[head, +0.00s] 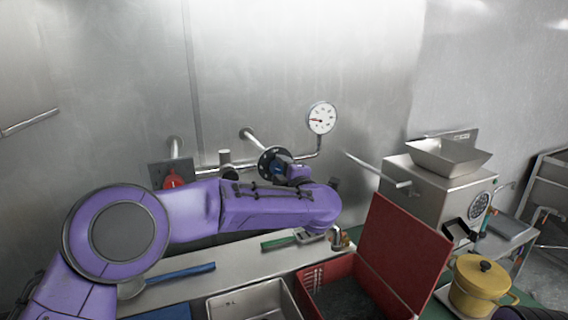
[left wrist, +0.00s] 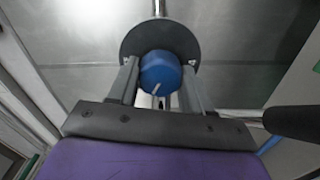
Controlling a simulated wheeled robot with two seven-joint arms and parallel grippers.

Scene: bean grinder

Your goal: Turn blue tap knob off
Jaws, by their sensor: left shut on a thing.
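The blue tap knob (left wrist: 160,74) shows in the left wrist view between the two fingers of my left gripper (left wrist: 160,80). A dark round plate (left wrist: 160,38) sits behind it, and a white mark shows on the knob's face. My left gripper is shut on the knob. In the head view the purple left arm reaches in from the left, and the left gripper (head: 280,165) is at the knob in front of the dark disc on the wall pipe. The knob is mostly hidden there.
A red knob (head: 173,180) sits left on the pipe, and a pressure gauge (head: 321,118) stands above it at right. Below are a metal shelf, a blue-handled tool (head: 180,272), a red box with an open lid (head: 403,252) and a yellow pot (head: 480,288). A steel grinder (head: 440,190) stands right.

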